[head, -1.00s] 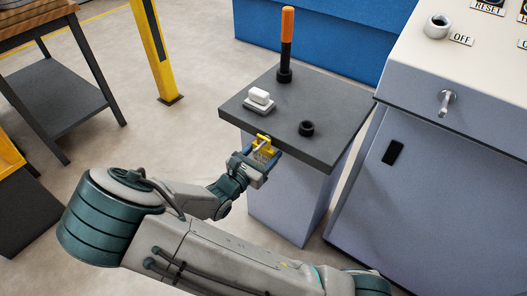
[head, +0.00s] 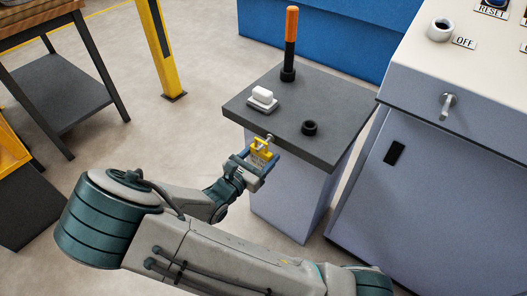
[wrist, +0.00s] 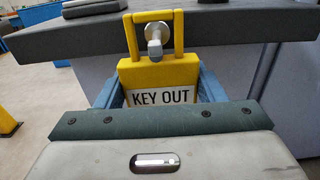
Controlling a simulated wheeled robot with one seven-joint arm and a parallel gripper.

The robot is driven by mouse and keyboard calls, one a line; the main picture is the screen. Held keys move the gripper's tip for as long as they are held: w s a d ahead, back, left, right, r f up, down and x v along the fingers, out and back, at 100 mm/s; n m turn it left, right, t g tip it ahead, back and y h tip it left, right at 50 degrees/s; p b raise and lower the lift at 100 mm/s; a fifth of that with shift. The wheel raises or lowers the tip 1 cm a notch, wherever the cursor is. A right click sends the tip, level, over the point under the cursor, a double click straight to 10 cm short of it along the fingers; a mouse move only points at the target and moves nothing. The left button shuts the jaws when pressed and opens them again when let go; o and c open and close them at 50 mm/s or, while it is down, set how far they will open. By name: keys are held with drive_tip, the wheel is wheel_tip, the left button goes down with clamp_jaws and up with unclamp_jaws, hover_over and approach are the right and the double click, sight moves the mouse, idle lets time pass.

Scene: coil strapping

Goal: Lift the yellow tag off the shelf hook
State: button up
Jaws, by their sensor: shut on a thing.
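The yellow tag (head: 260,154) is at the front edge of the small dark-topped stand. In the wrist view the tag (wrist: 160,75) is upright, with a white "KEY OUT" label and a square loop on top. The metal shelf hook (wrist: 154,38) shows inside the loop's opening, below its top bar; it also shows in the head view (head: 268,138), just above the tag. I cannot tell whether the hook still passes through the loop. My gripper (head: 257,162) is shut on the tag's body, with one blue finger at each side in the wrist view (wrist: 158,92).
The stand's dark top (head: 320,88) carries an orange-handled post (head: 290,45), a white block (head: 263,96) and a black ring (head: 309,128). A grey cabinet (head: 400,185) stands close on the right. The floor left of the stand is clear.

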sight(259, 157)
drive_tip(key=shift+r+p+v, duration=0.1)
drive_tip(key=shift+p+v, duration=0.25)
drive_tip(key=shift+v, duration=0.45)
drive_tip(key=shift+r+p+v, duration=0.15)
drive_tip(key=shift+p+v, duration=0.15)
drive_tip(key=shift+v, duration=0.5)
drive_tip(key=shift+p+v, duration=0.4)
drive_tip(key=shift+v, duration=0.45)
drive_tip(key=shift+p+v, duration=0.7)
drive_tip(key=shift+v, duration=1.45)
